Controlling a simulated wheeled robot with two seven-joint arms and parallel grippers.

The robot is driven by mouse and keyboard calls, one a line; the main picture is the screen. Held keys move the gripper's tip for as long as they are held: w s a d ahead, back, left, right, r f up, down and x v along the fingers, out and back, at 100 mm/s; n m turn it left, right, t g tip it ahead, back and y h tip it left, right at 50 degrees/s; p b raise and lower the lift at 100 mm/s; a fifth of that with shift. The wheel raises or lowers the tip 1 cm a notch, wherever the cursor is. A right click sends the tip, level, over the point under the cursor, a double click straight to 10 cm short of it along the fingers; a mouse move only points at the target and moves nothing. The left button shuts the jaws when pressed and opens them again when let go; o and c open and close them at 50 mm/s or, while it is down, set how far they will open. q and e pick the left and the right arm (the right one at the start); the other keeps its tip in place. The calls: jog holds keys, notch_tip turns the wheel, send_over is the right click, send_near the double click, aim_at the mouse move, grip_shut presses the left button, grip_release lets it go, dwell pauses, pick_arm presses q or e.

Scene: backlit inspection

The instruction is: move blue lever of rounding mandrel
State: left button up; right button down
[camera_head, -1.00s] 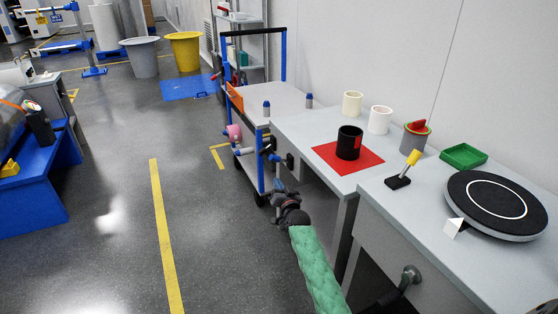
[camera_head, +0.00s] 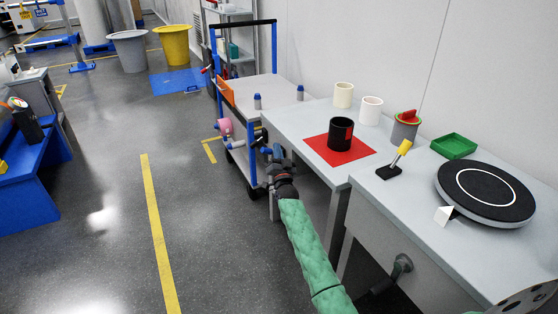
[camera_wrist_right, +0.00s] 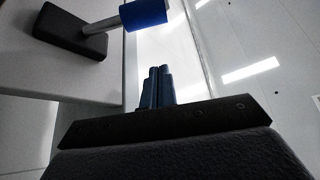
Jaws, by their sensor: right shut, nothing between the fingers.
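The blue lever (camera_wrist_right: 145,14) shows at the top of the right wrist view. It is a blue grip on a grey rod from a black base (camera_wrist_right: 70,32) on a pale grey panel. In the head view a small blue part (camera_head: 266,149), probably this lever, is by the near left end of the grey table; detail there is too small to be sure. My right gripper (camera_wrist_right: 157,88) is shut and empty, with its blue fingertips below the blue grip in the wrist picture and apart from it. It also shows in the head view (camera_head: 277,152). My left gripper is out of view.
A black cylinder (camera_head: 340,134) stands on a red mat (camera_head: 368,151). A yellow-handled lever (camera_head: 402,149), a green tray (camera_head: 454,146) and a black turntable (camera_head: 485,194) are on the tables. A cart (camera_head: 275,85) stands behind the gripper.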

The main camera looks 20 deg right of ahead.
aim_at(271, 151)
jog(key=shift+w+a+f, duration=0.35)
jog(key=shift+w+f, duration=0.2)
jog(key=shift+w, duration=0.25)
jog(key=shift+w+a+f, duration=0.3)
jog(key=shift+w+f, duration=0.2)
jog(key=shift+w, duration=0.3)
